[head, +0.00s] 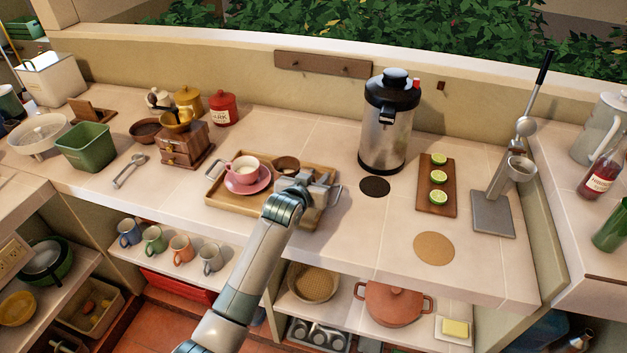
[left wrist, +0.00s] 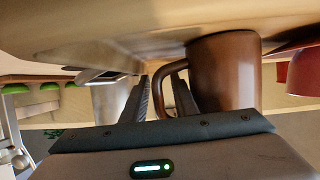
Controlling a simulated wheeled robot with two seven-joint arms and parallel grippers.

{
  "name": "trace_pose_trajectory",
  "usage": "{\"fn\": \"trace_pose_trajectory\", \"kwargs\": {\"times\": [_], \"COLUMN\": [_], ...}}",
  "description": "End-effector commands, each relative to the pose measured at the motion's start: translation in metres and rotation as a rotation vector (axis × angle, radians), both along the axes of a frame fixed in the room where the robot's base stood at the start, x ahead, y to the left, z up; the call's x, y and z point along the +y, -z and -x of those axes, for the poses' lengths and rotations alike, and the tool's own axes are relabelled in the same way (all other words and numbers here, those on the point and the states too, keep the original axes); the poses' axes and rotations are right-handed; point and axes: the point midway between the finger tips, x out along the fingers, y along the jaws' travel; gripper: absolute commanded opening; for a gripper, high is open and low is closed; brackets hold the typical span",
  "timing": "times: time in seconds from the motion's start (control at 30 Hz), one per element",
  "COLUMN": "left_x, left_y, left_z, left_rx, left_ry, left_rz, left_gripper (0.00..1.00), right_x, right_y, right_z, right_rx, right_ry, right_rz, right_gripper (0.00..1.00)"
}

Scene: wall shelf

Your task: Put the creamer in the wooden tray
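The wooden tray (head: 223,199) lies on the tiled counter, left of the metal urn. The small brown creamer (head: 287,163) shows inside the tray's back right part, partly hidden by my left gripper (head: 306,184). In the left wrist view, which looks upside down, the creamer (left wrist: 228,72) is upright against the tray's wooden surface (left wrist: 90,25). My left gripper's fingers (left wrist: 163,92) are apart on either side of the creamer's handle, with a visible gap. A pink cup (head: 243,169) on a pink saucer (head: 250,186) stands in the tray left of the creamer. My right gripper is not seen.
The metal urn (head: 388,130) stands right of the tray, with a board of lime halves (head: 437,187) beyond it. A wooden coffee grinder (head: 186,146) stands to the left. The counter's front edge is close below the tray. The counter between grinder and tray is clear.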

Motion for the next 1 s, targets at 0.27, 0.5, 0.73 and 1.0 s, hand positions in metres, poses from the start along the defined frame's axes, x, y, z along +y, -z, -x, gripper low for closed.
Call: {"fn": "trace_pose_trajectory", "kwargs": {"times": [0.27, 0.5, 0.73, 1.0], "left_x": [0.003, 0.014, 0.026, 0.037], "left_y": [-0.007, -0.018, -0.031, -0.045], "left_z": [0.010, 0.036, 0.067, 0.095], "left_rx": [-0.002, -0.004, -0.004, -0.003], "left_ry": [0.001, 0.001, 0.001, 0.001], "left_rz": [0.003, 0.002, 0.002, 0.001], "left_gripper": [0.28, 0.28, 0.28, 0.28], "right_x": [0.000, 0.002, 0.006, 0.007], "right_y": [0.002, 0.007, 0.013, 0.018], "right_z": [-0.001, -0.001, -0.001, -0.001], "right_rx": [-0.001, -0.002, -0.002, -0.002], "right_ry": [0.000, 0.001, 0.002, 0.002], "right_rz": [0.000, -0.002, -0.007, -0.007], "right_gripper": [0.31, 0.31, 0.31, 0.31]}}
